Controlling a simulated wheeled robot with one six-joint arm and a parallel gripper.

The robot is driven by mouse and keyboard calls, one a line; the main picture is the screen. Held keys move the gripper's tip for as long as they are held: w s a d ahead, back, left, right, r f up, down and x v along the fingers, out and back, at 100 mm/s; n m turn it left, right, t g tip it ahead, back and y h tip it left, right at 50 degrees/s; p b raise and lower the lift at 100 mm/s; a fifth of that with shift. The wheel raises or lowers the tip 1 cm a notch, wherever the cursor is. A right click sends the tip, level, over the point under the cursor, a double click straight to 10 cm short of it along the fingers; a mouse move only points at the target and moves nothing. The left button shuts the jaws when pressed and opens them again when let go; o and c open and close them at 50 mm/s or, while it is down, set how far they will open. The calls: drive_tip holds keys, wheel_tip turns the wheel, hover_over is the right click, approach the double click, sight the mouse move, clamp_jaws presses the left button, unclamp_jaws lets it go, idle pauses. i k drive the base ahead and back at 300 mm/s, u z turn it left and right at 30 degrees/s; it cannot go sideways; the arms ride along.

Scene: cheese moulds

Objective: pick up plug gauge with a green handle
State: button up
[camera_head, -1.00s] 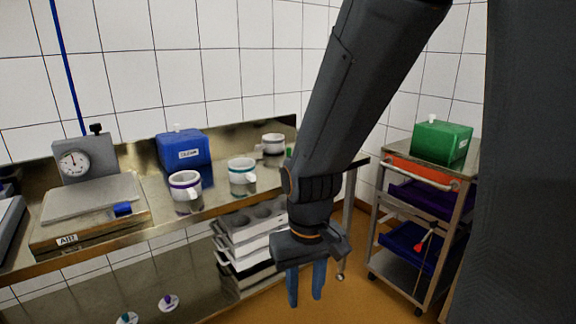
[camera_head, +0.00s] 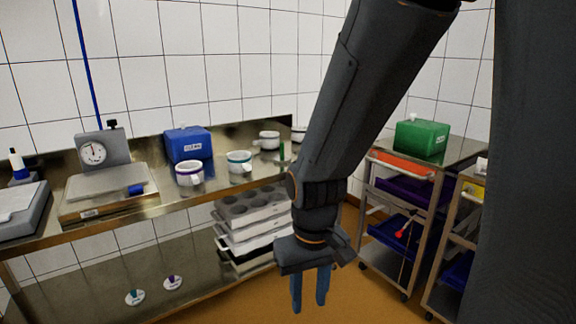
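A thin upright green piece (camera_head: 282,152) stands at the back right of the steel table, just left of my arm. It may be the green handle of the plug gauge, but it is too small to be sure, and my arm may hide part of it. My gripper (camera_head: 309,291) hangs pointing down, its two blue fingers apart with nothing between them. It is in front of the table, lower in the picture than the green piece and well apart from it.
The steel table (camera_head: 125,222) bears a dial device (camera_head: 93,152), a blue box (camera_head: 187,146) and several white cups. Stacked mould trays (camera_head: 250,222) sit below, left of my gripper. A trolley (camera_head: 440,200) with a green box (camera_head: 421,139) stands right. Orange floor shows between.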

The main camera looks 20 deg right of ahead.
sight(282, 160)
drive_tip(key=z, duration=0.6)
drive_tip(key=i, duration=0.35)
drive_tip(key=z, duration=0.65)
drive_tip(key=i, duration=1.4)
drive_tip(key=u, duration=0.95)
drive_tip(key=i, duration=1.05)
drive_tip(key=u, duration=0.25)
